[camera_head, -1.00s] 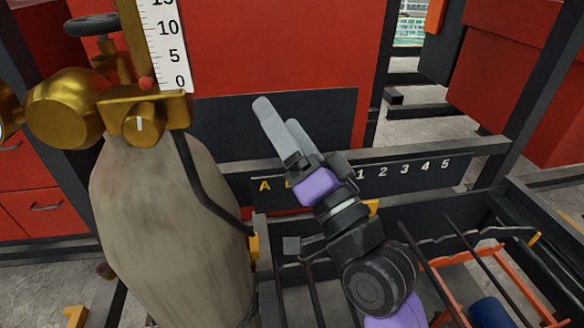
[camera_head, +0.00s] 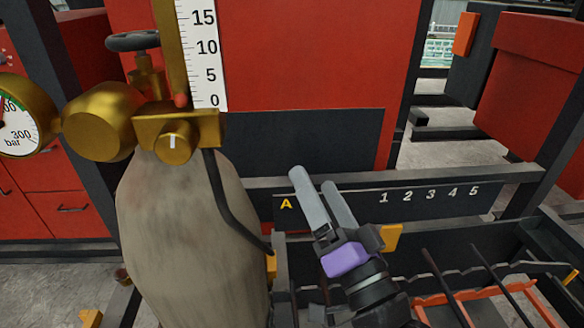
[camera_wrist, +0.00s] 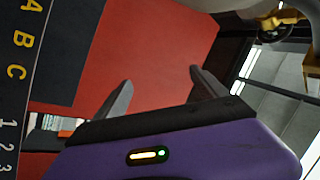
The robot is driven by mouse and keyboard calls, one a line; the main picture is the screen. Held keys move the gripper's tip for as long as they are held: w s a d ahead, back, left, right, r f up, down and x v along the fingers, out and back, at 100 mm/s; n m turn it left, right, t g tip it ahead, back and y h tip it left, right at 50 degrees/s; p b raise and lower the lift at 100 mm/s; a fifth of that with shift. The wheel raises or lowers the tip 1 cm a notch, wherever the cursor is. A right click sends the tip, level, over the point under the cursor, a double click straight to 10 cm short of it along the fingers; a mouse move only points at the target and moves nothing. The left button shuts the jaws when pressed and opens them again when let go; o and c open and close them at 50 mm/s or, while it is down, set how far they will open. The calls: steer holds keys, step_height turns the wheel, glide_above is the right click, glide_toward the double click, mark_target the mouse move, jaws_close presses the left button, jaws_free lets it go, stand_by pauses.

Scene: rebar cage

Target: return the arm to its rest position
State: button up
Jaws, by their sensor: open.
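My gripper (camera_head: 312,180) is in the lower middle of the head view, its two grey fingers pointing up and to the left in front of the dark rail with the letter A and several numbers. It is open, and nothing shows between its fingers. In the wrist view its fingers (camera_wrist: 160,90) stand apart against a red panel (camera_wrist: 160,45). My purple wrist housing fills the bottom of that view. The rest of my arm runs out of the head view at the bottom.
A large grey gas cylinder (camera_head: 185,235) with brass valve and gauge (camera_head: 15,125) stands left of my gripper. A white scale (camera_head: 205,60) rises above it. The labelled rail (camera_head: 440,208) is behind the gripper. A rack with rebar (camera_head: 440,285) lies at the lower right.

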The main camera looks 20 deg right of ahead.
steer(key=s+f+n+g, duration=0.2)
steer(key=s+f+n, duration=0.1)
steer(key=s+f, duration=0.4)
steer(key=s+f+n+g+b, duration=0.1)
steer(key=s+f+n+g, duration=0.2)
steer(key=s+f, duration=0.5)
steer(key=s+f+n+g+b, duration=0.1)
steer(key=s+f, duration=0.7)
steer(key=s, duration=0.8)
steer(key=shift+s+f+n+g, duration=0.15)
steer(key=shift+s+n+g, duration=0.25)
steer(key=shift+n+g, duration=0.45)
